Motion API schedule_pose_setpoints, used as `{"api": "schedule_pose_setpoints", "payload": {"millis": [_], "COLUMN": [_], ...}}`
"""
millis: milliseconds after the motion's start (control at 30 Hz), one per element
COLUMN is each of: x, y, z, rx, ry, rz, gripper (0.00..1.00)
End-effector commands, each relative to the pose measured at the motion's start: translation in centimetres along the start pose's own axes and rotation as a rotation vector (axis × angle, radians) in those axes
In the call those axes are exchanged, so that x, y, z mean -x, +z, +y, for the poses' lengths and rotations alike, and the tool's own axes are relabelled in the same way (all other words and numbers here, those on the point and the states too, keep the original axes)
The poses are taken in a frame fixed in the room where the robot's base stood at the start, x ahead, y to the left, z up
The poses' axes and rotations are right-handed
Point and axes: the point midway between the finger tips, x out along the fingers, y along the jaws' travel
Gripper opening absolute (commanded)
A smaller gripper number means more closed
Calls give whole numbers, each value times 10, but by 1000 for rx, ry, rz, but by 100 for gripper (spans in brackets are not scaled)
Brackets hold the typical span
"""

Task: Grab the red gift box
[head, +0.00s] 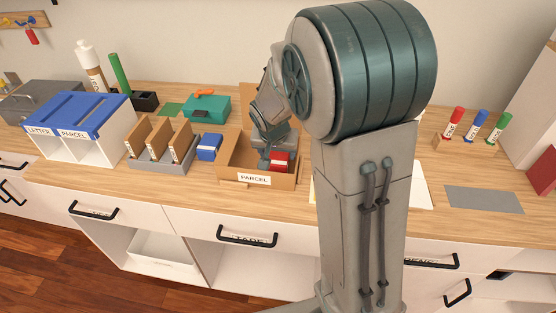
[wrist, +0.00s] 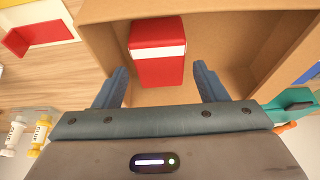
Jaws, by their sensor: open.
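The red gift box (wrist: 158,68) is red with a white band and lies inside an open cardboard box. In the head view the red gift box (head: 279,160) shows in the right part of the cardboard box labelled PARCEL (head: 229,173), partly hidden by my gripper. The cardboard box also shows in the wrist view (wrist: 108,42). My gripper (wrist: 160,88) is open, its two blue fingers apart. The red gift box lies just beyond the fingertips, between their lines, a little left of centre. The fingers hold nothing.
Left of the cardboard box are a blue box (head: 209,148), an upright file rack (head: 160,163) and a blue-topped LETTER and PARCEL sorter (head: 80,112). A teal case (head: 206,108) stands behind. Several markers (head: 476,124) stand at right beside a grey mat (head: 484,199).

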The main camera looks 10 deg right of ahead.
Motion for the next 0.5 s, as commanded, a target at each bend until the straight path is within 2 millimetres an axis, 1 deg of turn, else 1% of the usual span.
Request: {"api": "schedule_pose_setpoints", "payload": {"millis": [200,300,400,500], "x": [-25,-37,-44,-46], "y": [-5,-5,-5,-5], "z": [2,1,1,1], "rx": [-1,0,1,0], "ry": [3,2,2,0], "rz": [-3,-2,-1,0], "gripper": [65,65,65,65]}}
